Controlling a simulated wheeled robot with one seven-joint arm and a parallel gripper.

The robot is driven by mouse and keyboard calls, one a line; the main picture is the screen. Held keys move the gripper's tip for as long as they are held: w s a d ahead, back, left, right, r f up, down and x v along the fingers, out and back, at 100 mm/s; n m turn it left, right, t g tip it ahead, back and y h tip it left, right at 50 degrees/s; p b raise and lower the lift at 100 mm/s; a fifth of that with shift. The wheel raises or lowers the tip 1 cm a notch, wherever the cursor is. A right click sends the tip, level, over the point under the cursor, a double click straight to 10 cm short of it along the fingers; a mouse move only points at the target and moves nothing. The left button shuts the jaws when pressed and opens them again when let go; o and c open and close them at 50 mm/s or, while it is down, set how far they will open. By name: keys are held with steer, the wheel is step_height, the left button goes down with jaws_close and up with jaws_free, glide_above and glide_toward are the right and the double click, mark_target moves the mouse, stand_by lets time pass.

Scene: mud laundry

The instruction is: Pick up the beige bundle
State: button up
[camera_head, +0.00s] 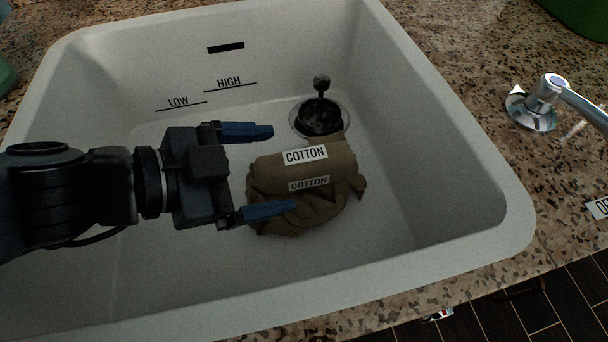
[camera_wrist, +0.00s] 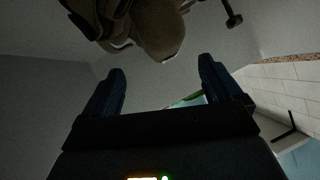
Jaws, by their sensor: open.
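The beige bundle (camera_head: 262,178) is a rolled brownish cloth with two COTTON labels, lying on the floor of the white sink (camera_head: 400,190). Looser folds of the same colour spread under and to the right of the roll. My gripper (camera_head: 268,171) is open, with its blue fingers apart and pointing right toward the bundle. In the head view the lower finger overlaps the bundle's lower left edge; I cannot tell if it touches. In the wrist view the bundle (camera_wrist: 158,30) shows at the top, beyond the fingertips of my gripper (camera_wrist: 160,72), with nothing between them.
A black drain plug with a knobbed stem (camera_head: 320,110) stands just behind the bundle. The sink walls rise around my gripper, with LOW and HIGH lines on the back wall. A chrome faucet (camera_head: 545,95) sits on the speckled counter (camera_head: 480,50) at right. Sink floor right of the bundle is clear.

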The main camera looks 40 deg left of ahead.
mark_target(290, 164)
steer(key=x, duration=0.2)
steer(key=b+x, duration=0.1)
steer(key=x, duration=0.2)
steer(key=shift+w+a+f, duration=0.1)
steer(key=shift+w+f, duration=0.05)
steer(key=shift+w, duration=0.2)
steer(key=shift+c, duration=0.4)
steer(key=c, duration=1.4)
steer(key=shift+c, duration=0.2)
